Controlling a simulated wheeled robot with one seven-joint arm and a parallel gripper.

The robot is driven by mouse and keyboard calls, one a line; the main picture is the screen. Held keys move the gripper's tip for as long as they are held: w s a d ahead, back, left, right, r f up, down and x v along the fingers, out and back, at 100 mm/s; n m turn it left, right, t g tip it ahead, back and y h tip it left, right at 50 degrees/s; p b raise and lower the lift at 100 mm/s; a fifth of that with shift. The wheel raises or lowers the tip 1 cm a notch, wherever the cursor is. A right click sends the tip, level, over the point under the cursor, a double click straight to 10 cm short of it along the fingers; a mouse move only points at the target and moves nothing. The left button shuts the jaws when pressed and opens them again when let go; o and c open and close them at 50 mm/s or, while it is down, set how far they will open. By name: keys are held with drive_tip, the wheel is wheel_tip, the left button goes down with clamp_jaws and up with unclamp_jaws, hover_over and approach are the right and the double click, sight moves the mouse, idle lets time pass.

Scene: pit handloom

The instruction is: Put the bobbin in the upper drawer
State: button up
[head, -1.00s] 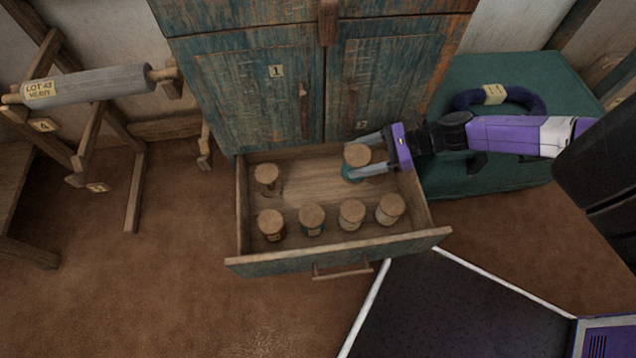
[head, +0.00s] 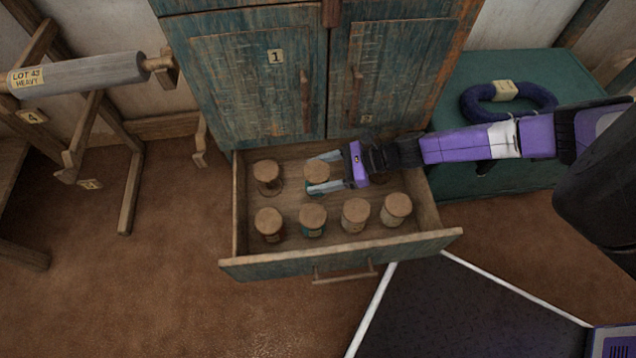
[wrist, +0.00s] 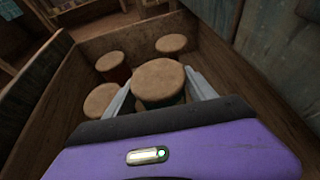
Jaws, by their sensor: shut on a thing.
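My gripper (head: 310,176) is shut on a bobbin (head: 317,168) with a round wooden top and a dark green body. It holds this bobbin upright inside the open drawer (head: 340,258), in the back row, right of another bobbin (head: 267,171). In the wrist view the held bobbin (wrist: 158,80) is between the two grey fingers, apart from the drawer walls. Whether its base touches the drawer floor is hidden.
Several bobbins stand in the drawer's front row, one of them green (head: 312,220). The drawer's back right floor is partly under my gripper. Cabinet doors (head: 258,95) rise behind. A green chest (head: 500,190) with a dark blue ring (head: 510,100) stands right.

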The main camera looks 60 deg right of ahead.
drive_tip(key=shift+f+b, duration=0.8)
drive_tip(key=shift+f, duration=0.95)
drive_tip(key=shift+f, duration=0.15)
drive_tip(key=o, duration=1.2)
drive_tip(key=shift+s+d+r, duration=0.2)
drive_tip(key=shift+s+r, duration=0.05)
drive_tip(key=shift+r, duration=0.05)
drive_tip(key=p+v, duration=0.2)
drive_tip(key=v, duration=0.4)
drive_tip(key=shift+s+d, duration=0.2)
drive_tip(key=shift+s, duration=0.2)
